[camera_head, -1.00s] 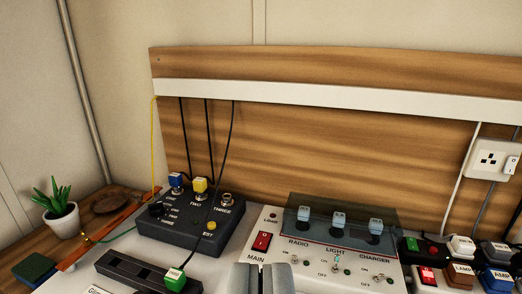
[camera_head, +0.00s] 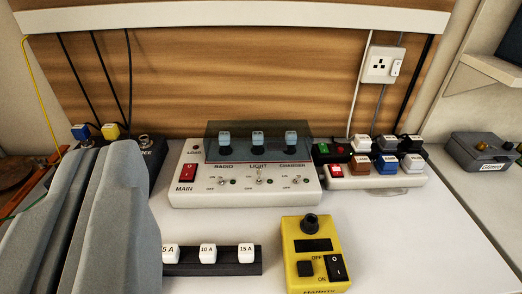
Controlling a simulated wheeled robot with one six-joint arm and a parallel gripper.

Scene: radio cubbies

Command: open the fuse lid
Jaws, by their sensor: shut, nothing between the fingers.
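The fuse lid (camera_head: 271,147) is a tinted, see-through cover at the back of the white fuse panel (camera_head: 190,155). It appears down over three pale blue fuses, which show through it above the labels RADIO, LIGHT and CHARGER. My gripper (camera_head: 110,150) is large and grey at the left of the view, with its fingers shut and empty. It is to the left of the panel and apart from the lid. It hides much of the dark box (camera_head: 150,148) behind it.
A black strip with white fuses (camera_head: 208,254) and a yellow tester (camera_head: 312,258) lie in front of the panel. A white power strip with several plugs (camera_head: 375,182) stands to its right. A grey box (camera_head: 482,150) is far right. The front right worktop is clear.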

